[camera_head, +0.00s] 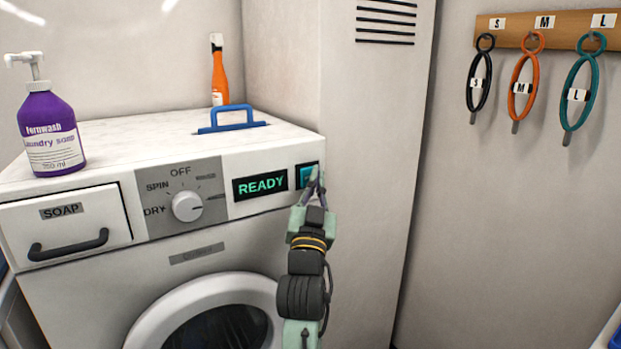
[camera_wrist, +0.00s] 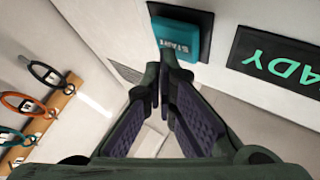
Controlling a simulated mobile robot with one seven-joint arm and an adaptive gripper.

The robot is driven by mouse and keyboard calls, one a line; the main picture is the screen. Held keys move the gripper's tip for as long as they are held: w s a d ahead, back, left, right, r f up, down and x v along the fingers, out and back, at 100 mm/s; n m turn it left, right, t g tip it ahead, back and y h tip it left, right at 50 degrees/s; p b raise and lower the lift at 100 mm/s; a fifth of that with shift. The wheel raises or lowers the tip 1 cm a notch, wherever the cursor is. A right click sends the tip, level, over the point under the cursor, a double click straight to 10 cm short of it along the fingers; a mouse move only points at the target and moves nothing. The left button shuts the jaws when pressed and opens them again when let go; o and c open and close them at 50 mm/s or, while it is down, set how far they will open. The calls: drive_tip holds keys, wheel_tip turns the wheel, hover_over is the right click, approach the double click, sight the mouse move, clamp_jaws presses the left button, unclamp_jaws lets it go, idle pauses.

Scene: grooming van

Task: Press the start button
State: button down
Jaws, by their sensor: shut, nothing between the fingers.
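The start button (camera_head: 305,176) is a teal square in a dark frame at the right end of the washing machine's front panel. In the wrist view the start button (camera_wrist: 177,36) reads START, upside down. My gripper (camera_head: 317,182) is shut and empty, and its fingertips overlap the button's right part in the head view. In the wrist view my gripper's fingertips (camera_wrist: 170,62) are at the button's lower edge. I cannot tell whether they touch it. The display (camera_head: 261,186) left of the button reads READY in green.
The washing machine (camera_head: 100,150) has a dial (camera_head: 187,206), a soap drawer (camera_head: 65,222) and a blue handle (camera_head: 232,118) on top. A purple soap bottle (camera_head: 50,130) and an orange spray bottle (camera_head: 219,75) stand on it. A tall cabinet wall (camera_head: 370,150) rises just right of the machine.

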drive_tip(key=shift+w+a, duration=0.3)
drive_tip(key=shift+w, duration=0.15)
idle(0.5)
drive_tip(key=shift+s, duration=0.1)
drive_tip(key=shift+s+d, duration=0.55)
drive_tip(key=shift+s, duration=0.15)
drive_tip(key=shift+s+d, duration=0.7)
drive_tip(key=shift+s, duration=0.35)
drive_tip(key=shift+s+d, duration=0.7)
drive_tip(key=shift+s, duration=0.35)
drive_tip(key=shift+a, duration=0.15)
